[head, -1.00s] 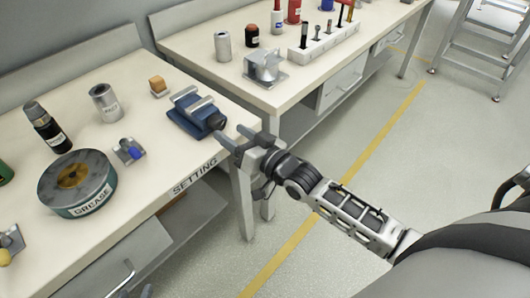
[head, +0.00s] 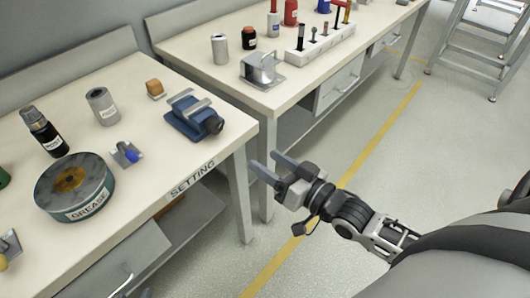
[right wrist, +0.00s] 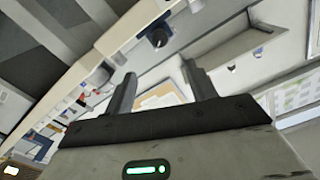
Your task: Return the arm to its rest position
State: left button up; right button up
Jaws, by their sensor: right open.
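My right gripper (head: 272,169) is open and empty in the head view. It hangs over the floor, in front of the corner of the bench marked SETTING and apart from it. The right wrist view shows its two fingers (right wrist: 163,92) spread with nothing between them. My right arm comes in from the lower right. My left gripper is not clearly in view.
The setting bench (head: 150,195) holds a blue vise (head: 190,118), a grease tin (head: 75,186), a dark bottle (head: 44,131) and a grey can (head: 102,106). A second bench (head: 205,72) stands behind. A step ladder (head: 478,45) stands at upper right. Open floor lies right.

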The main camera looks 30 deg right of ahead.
jog(key=s+a+f+n+g+h, duration=0.2)
jog(key=s+a+f+g, duration=0.4)
jog(key=s+f, duration=0.3)
jog(key=shift+s+a+f+n+h, duration=0.2)
jog(key=shift+a+f+n+h, duration=0.1)
jog(key=shift+a+f+h, duration=0.35)
jog(key=shift+d, duration=0.1)
